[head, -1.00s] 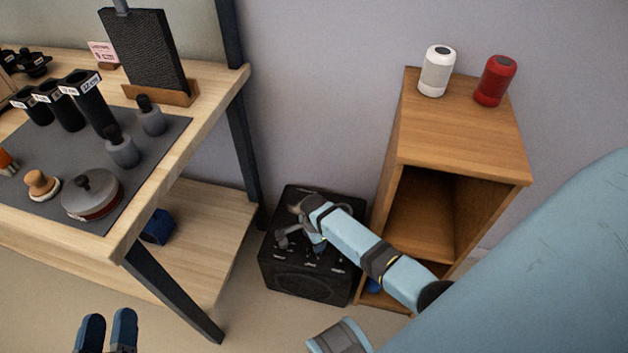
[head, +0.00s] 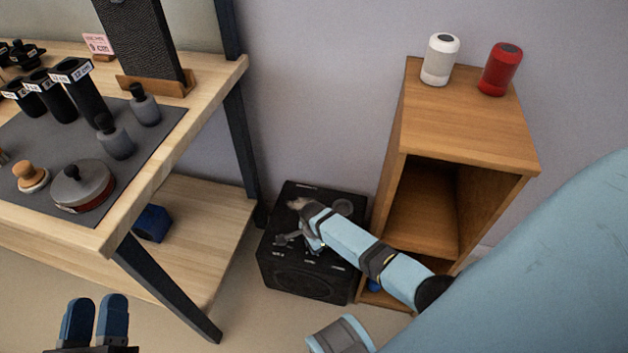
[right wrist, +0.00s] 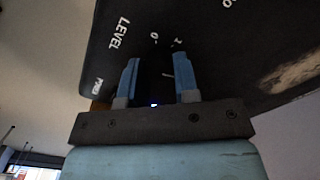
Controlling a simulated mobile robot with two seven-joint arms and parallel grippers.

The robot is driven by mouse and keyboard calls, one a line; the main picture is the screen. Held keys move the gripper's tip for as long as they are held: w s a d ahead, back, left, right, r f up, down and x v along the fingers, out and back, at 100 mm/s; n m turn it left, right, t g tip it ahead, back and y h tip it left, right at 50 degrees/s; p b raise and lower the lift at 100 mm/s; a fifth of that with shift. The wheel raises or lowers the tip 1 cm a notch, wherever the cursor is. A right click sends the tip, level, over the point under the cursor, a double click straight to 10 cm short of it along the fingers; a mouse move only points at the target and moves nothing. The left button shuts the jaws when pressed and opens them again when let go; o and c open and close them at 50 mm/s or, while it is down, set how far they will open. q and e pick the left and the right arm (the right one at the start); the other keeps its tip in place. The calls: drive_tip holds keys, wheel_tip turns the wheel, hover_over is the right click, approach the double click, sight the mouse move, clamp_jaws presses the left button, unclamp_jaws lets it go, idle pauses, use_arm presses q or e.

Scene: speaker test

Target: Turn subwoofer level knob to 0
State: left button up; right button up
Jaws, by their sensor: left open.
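The black subwoofer (head: 285,275) stands on the floor between the workbench and the wooden cabinet. My right arm reaches down over its top and hides part of the controls. In the right wrist view, the fingers of my right gripper (right wrist: 157,80) stand apart close to the black panel (right wrist: 205,45), beside the word LEVEL and the marks 0 and 1. A dark shape lies between the fingers; it may be the level knob, but grip or contact cannot be told. My left gripper (head: 95,319) is open and empty at the lower left, away from the subwoofer.
The wooden cabinet (head: 465,125) carries a white speaker (head: 440,60) and a red speaker (head: 500,70). The workbench (head: 185,130) at left holds dark cylinders and other parts; a blue object (head: 153,223) is on its lower shelf. The subwoofer has little side room.

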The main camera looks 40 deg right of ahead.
drive_tip(key=shift+r+p, duration=0.1)
drive_tip(key=shift+p, duration=0.3)
drive_tip(key=n+p, duration=0.3)
drive_tip(key=p, duration=0.1)
drive_tip(key=shift+r, duration=0.15)
drive_tip(key=n+p, duration=0.3)
drive_tip(key=n, duration=0.2)
drive_tip(key=shift+f+n, duration=0.2)
drive_tip(key=shift+n, duration=0.2)
drive_tip(key=n+p, duration=0.1)
drive_tip(key=n, duration=0.3)
drive_tip(key=shift+n, duration=0.3)
drive_tip(key=n, duration=0.3)
drive_tip(key=shift+n+p, duration=0.3)
drive_tip(key=shift+p, duration=0.1)
drive_tip(key=n, duration=0.3)
drive_tip(key=shift+n, duration=0.3)
use_arm(q)
drive_tip(key=s+a+f+g+y, duration=0.2)
drive_tip(key=a+f+g+y, duration=0.3)
drive_tip(key=f, duration=0.6)
drive_tip(key=shift+s+a+g, duration=0.15)
drive_tip(key=shift+a+g, duration=0.15)
drive_tip(key=shift+a, duration=0.05)
use_arm(e)
drive_tip(key=shift+f+n, duration=0.1)
drive_tip(key=shift+n, duration=1.7)
